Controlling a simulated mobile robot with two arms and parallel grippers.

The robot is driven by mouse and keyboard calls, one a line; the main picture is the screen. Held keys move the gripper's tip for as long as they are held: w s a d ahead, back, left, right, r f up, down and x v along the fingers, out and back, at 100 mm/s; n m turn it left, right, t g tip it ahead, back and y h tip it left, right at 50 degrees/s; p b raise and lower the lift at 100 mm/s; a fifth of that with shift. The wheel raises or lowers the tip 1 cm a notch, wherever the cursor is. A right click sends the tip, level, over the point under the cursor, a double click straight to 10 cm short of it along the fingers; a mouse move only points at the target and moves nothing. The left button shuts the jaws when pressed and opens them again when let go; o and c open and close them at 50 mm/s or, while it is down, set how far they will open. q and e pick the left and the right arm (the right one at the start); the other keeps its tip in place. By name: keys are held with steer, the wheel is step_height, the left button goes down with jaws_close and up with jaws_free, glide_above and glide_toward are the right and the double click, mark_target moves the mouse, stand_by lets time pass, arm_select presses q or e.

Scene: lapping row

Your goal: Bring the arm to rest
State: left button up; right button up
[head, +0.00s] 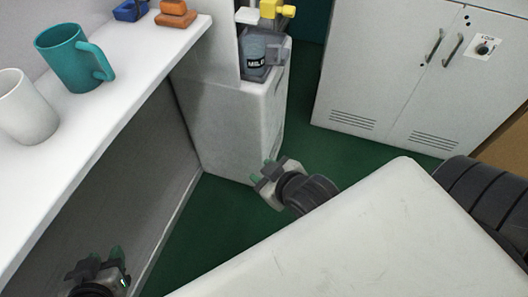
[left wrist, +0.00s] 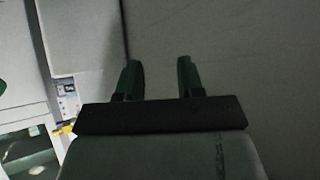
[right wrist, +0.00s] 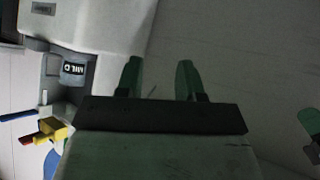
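My left gripper (head: 100,261) is at the lower left of the head view, low beside the front of the white shelf. Its two green-tipped fingers stand apart with nothing between them in the left wrist view (left wrist: 158,78). My right gripper (head: 264,174) is near the middle of the head view, over the green floor in front of the white cabinet block. Its fingers are also apart and empty in the right wrist view (right wrist: 159,78). Neither gripper appears to touch anything.
The white shelf (head: 120,95) carries a teal mug (head: 66,60), a white mug (head: 24,108), orange blocks (head: 176,13) and a blue item (head: 130,10). A grey machine with a yellow part (head: 270,10) tops the white block (head: 238,125). A grey locker (head: 395,75) stands behind; green floor (head: 215,220) lies open between.

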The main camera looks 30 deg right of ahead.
steer(key=shift+s+a+r+m, duration=0.2)
steer(key=shift+s+a+m, duration=0.35)
steer(key=shift+m, duration=0.35)
